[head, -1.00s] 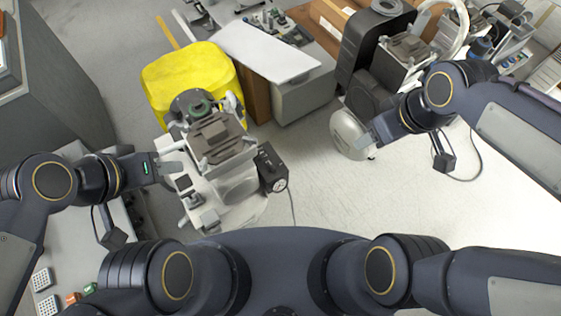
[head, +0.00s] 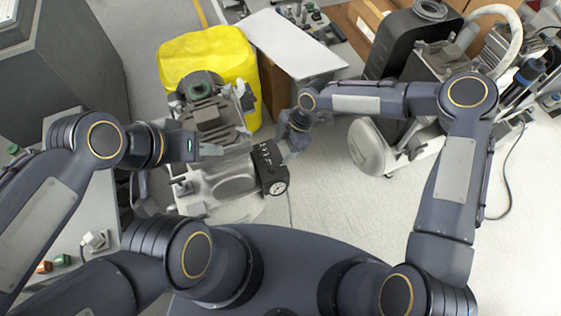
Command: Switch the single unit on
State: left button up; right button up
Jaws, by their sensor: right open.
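A compressor with a pale tank (head: 225,185) and a grey-green motor head (head: 205,112) stands on the floor left of centre. A black box (head: 268,165) with a round dial is on its right side; any switch on it is too small to make out. My right gripper (head: 287,152) is open, close beside the upper right of this box; whether it touches cannot be told.
A yellow container (head: 208,58) stands behind the compressor. Another compressor with a pale rounded tank (head: 370,147) and a black housing (head: 412,40) is on the right. A white panel (head: 292,45) lies at the back.

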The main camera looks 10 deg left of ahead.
aim_at(272, 165)
jog(key=x, duration=0.8)
jog(key=shift+s+a+f, duration=0.1)
jog(key=shift+a, duration=0.05)
jog(key=c, duration=1)
jog(key=shift+b, duration=0.3)
